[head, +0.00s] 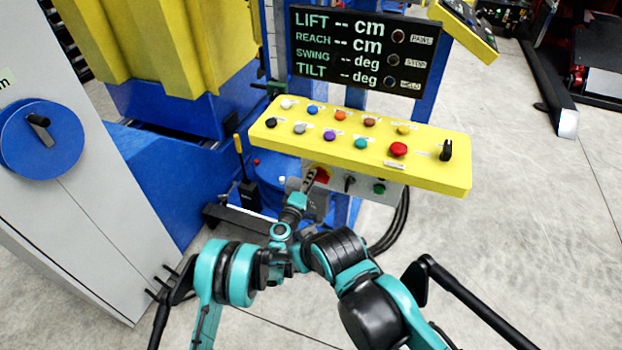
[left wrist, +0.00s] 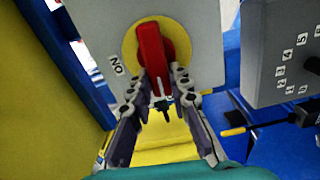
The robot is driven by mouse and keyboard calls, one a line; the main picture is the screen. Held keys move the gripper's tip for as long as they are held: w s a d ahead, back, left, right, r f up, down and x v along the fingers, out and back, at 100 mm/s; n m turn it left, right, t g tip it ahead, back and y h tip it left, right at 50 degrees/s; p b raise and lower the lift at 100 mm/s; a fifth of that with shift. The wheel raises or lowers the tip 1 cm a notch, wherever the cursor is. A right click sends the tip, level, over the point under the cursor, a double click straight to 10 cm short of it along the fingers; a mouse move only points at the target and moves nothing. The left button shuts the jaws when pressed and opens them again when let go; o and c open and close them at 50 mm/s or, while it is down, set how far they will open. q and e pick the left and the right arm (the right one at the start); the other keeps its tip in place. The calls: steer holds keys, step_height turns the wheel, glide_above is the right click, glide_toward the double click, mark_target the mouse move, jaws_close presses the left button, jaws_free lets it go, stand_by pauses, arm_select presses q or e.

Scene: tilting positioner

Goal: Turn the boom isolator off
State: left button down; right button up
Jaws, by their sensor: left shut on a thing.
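The boom isolator is a red handle (left wrist: 151,50) on a round yellow plate (left wrist: 183,45), set on a grey box face (left wrist: 205,25) in the left wrist view. A label reading ON is beside the plate at the left. My left gripper (left wrist: 161,82) is shut on the lower end of the red handle, one finger on each side. I do not see my right gripper.
The yellow console (head: 455,178) with several coloured buttons overhangs the isolator. Above it a black display (head: 340,60) shows dashes for lift, reach, swing and tilt. A grey cabinet (head: 75,220) with a blue dial stands at the left.

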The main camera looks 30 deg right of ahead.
arm_select(q)
steer(key=shift+f+n, duration=0.1)
steer(key=shift+n, duration=0.5)
steer(key=c, duration=1.4)
jaws_free()
steer(key=shift+a, duration=0.1)
steer(key=v, duration=0.7)
steer(key=shift+s, duration=0.2)
steer(key=shift+a+f, duration=0.1)
steer(key=shift+a, duration=0.05)
